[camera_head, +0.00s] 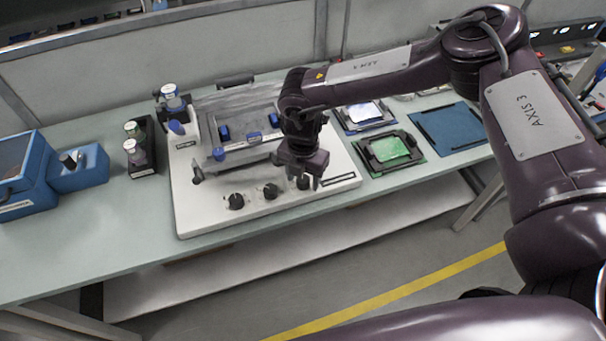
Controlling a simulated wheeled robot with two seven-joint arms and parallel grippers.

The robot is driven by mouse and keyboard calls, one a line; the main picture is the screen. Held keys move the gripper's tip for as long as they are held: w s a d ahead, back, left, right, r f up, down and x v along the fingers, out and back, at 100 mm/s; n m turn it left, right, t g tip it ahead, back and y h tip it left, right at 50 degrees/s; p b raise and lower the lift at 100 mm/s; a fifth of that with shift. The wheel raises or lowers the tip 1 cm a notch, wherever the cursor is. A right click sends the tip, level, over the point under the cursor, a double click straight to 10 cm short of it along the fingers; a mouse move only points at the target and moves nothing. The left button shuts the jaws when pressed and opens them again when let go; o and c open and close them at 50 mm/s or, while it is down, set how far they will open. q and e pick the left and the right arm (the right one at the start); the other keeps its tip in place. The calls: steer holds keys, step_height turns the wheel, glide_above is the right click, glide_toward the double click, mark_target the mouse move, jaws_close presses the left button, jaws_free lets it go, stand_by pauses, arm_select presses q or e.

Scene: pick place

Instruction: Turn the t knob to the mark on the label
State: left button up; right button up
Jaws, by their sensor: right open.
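A white panel (205,220) lies on the bench and carries several black knobs along its front edge. The left knob (236,201) and the middle knob (270,190) show clearly. The right knob (303,182) is partly hidden by my right gripper (307,181), which points down with its open fingers at or just above it. I cannot tell whether the fingers touch the knob. Which knob is the t knob, and the mark on its label, are too small to tell. My left gripper is not in view.
A blue box (25,170) stands at the left. A dark rack (142,160) with small bottles is beside the panel. Right of it lie a green board in a black frame (390,149) and a blue mat (447,128). Bare bench (120,225) shows at the front left.

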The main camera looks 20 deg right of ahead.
steer(key=shift+f, duration=0.15)
steer(key=c, duration=1)
steer(key=m+p, duration=0.1)
steer(key=m, duration=0.3)
steer(key=shift+m, duration=0.3)
steer(key=m+p, duration=0.2)
steer(key=m, duration=0.2)
stand_by(0.3)
